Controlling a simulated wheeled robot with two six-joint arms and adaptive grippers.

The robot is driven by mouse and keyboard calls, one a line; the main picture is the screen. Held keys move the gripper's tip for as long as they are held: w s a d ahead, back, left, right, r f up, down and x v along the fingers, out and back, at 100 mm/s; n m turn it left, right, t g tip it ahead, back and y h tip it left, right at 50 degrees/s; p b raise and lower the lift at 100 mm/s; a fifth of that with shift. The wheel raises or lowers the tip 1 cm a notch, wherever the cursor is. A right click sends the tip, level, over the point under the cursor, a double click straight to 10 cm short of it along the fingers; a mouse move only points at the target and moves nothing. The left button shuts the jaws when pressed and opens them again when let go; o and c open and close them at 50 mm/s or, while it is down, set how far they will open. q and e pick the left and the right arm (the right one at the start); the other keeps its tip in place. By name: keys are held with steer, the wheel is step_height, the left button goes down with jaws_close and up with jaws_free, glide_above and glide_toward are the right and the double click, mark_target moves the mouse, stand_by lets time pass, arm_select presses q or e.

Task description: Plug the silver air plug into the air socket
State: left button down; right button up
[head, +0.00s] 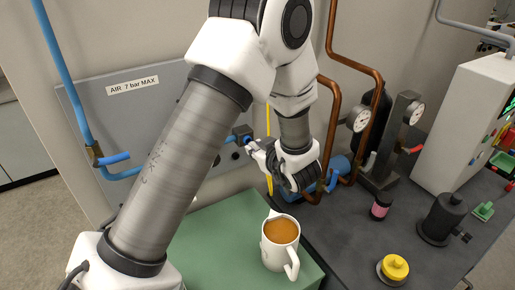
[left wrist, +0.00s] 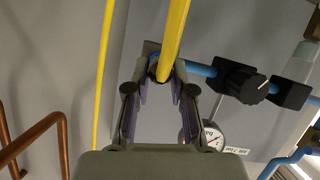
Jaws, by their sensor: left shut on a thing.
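My left gripper (head: 252,147) is at the wall panel, close to the dark fitting (head: 242,132) on the blue air line. In the left wrist view its fingertips (left wrist: 163,82) are shut at the end of a yellow hose (left wrist: 176,28). The silver air plug at that hose end is mostly hidden between the fingers and cannot be made out clearly. A grey fitting (left wrist: 150,48), which looks like the air socket, is right behind the hose end. I cannot tell whether the plug is in it, touching it or just in front. My right gripper is not in view.
The grey panel (head: 85,88) carries an AIR 7 bar MAX label. A black valve knob (left wrist: 248,86) and a gauge (left wrist: 212,138) are right of the fingers. Copper pipes (head: 333,100) stand nearby. A full mug (head: 281,240) is on the green surface (head: 215,245) below.

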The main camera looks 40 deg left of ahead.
mark_target(254, 144)
arm_select(q)
steer(key=shift+w+a, duration=0.3)
steer(key=shift+a, duration=0.5)
stand_by(0.9)
steer(key=shift+r, duration=0.1)
stand_by(0.3)
steer(key=c, duration=0.9)
jaws_free()
steer(key=shift+a, duration=0.3)
steer(key=o, duration=0.5)
steer(key=shift+d, duration=0.1)
steer(key=shift+c, duration=0.2)
steer(key=shift+d, duration=0.1)
steer(key=shift+v, duration=2.45)
